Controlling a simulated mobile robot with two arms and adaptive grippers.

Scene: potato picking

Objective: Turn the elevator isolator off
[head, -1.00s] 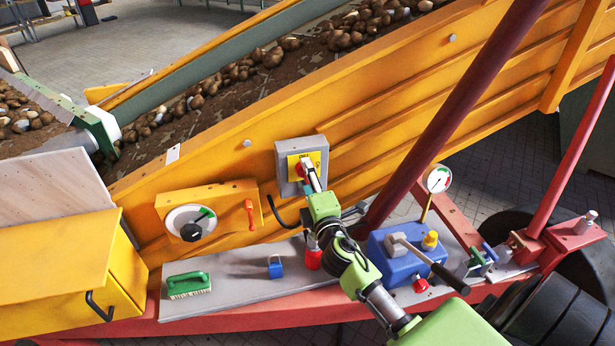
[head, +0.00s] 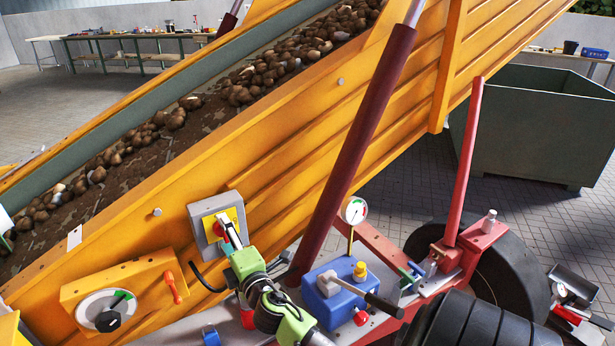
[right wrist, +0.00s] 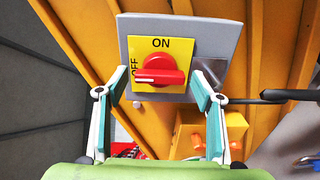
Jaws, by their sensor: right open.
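The elevator isolator is a grey box (head: 203,222) with a yellow plate and a red knob (head: 219,229), on the side of the yellow elevator. In the right wrist view the yellow plate (right wrist: 175,45) reads ON at the top and OFF along its left edge. The red knob (right wrist: 160,77) has its bar lying level, its left end beside the OFF label. My right gripper (head: 232,238) is in front of the isolator. In the right wrist view its fingers (right wrist: 160,88) are apart, one on each side of the knob, with gaps to it. My left gripper is not in view.
A blue box with a lever (head: 335,303) and a gauge (head: 354,210) stand right of my arm. A dark red strut (head: 350,150) rises close by.

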